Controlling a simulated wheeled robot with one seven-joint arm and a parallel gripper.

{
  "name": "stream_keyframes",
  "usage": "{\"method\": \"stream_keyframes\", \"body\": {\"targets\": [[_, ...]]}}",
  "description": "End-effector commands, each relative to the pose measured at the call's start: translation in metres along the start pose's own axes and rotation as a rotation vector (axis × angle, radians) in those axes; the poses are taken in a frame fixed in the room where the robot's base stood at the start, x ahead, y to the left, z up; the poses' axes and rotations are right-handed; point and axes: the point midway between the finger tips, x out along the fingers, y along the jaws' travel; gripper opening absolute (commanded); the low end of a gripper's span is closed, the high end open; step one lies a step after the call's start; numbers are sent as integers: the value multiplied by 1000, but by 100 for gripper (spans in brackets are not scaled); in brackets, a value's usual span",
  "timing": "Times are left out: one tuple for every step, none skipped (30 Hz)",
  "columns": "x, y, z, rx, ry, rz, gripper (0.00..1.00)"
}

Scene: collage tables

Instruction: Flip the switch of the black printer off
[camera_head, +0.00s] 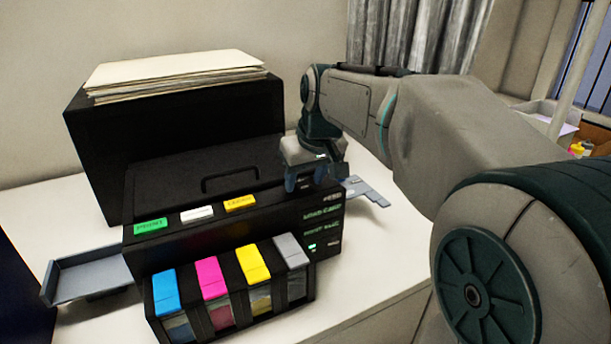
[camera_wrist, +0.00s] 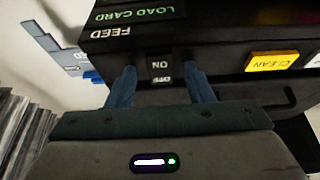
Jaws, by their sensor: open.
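The black printer (camera_head: 215,205) stands on a white table, with ink tanks in blue, magenta, yellow and grey at its front. Its small black rocker switch, marked ON and OFF, shows in the wrist view (camera_wrist: 161,69) on the printer's edge. My gripper (camera_head: 312,185) is over the printer's right end, fingers pointing down. In the wrist view, my gripper's (camera_wrist: 158,82) two blue fingers are apart, one on each side of the switch, with nothing between them but the switch. I cannot tell whether the fingertips touch the printer. In the head view my gripper hides the switch.
A black box (camera_head: 180,130) topped with paper sheets (camera_head: 175,72) stands behind the printer. A grey tray (camera_head: 92,275) juts out left, and a grey flat piece (camera_head: 367,191) juts out right. The white table (camera_head: 370,240) is bare to the front right.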

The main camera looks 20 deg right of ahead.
Motion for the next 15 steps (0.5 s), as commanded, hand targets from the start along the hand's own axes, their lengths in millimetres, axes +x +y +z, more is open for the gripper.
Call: {"method": "stream_keyframes", "body": {"targets": [[0,0,0,0,0,0,47],[0,0,0,0,0,0,47],[0,0,0,0,0,0,47],[0,0,0,0,0,0,44],[0,0,0,0,0,0,36],[0,0,0,0,0,0,25],[0,0,0,0,0,0,17],[0,0,0,0,0,0,8],[0,0,0,0,0,0,2],[0,0,0,0,0,0,2],[0,0,0,0,0,0,3],[-1,0,0,0,-1,0,3],[-1,0,0,0,-3,0,3],[-2,0,-1,0,-7,0,3],[-2,0,-1,0,-16,1,3]]}}
